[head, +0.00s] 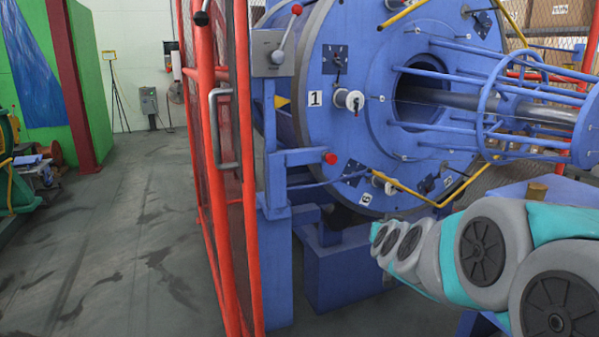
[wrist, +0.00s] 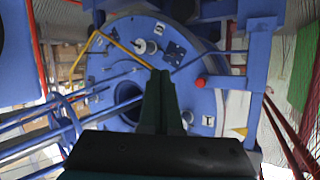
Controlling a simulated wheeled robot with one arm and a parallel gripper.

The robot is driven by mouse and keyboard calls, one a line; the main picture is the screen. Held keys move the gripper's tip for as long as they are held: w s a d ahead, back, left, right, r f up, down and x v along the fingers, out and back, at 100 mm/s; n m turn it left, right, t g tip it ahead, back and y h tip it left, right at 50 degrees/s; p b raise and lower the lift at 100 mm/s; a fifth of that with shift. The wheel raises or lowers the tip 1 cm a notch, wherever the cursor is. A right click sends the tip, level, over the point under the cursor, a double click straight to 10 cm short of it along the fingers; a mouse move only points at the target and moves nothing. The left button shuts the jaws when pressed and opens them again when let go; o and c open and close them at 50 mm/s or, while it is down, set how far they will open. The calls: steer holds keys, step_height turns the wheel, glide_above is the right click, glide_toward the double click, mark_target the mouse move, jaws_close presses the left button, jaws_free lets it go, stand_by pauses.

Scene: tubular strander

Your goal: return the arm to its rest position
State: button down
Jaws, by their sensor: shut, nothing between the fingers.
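My gripper (wrist: 161,76) is shut and empty in the wrist view, its dark fingers together in front of the blue strander disc (wrist: 205,105). In the head view my grey and teal arm reaches in from the lower right, toward the lower part of the disc (head: 318,90). My gripper's fingers cannot be made out in the head view. The gap between the fingers and the disc cannot be judged.
A red knob (head: 330,158) on a blue bracket and a bent yellow rod (head: 425,195) stand close to my arm. Blue cage bars (head: 490,95) surround the shaft above it. A red mesh gate (head: 215,150) stands left of the machine; the grey floor (head: 110,240) beyond it is clear.

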steer(key=s+a+f+n+g+y, duration=0.1)
steer(key=s+a+f+g+y, duration=0.15)
steer(key=s+a, duration=0.2)
steer(key=s+a+f+n+g+y, duration=0.1)
steer(key=s+a+f+n+g, duration=0.1)
steer(key=s+a+f, duration=0.3)
steer(key=s+d+f+g, duration=0.1)
steer(key=s+f+g, duration=0.1)
steer(key=s, duration=0.9)
steer(key=s+d+f+g+h, duration=0.1)
steer(key=s+g, duration=0.4)
steer(key=s, duration=0.7)
steer(key=s+d+f+g, duration=0.2)
steer(key=s+f+g, duration=0.1)
steer(key=s, duration=0.8)
steer(key=shift+s+d+f+g, duration=0.3)
steer(key=shift+d+g, duration=0.1)
steer(key=shift+g, duration=0.15)
steer(key=shift+d, duration=0.1)
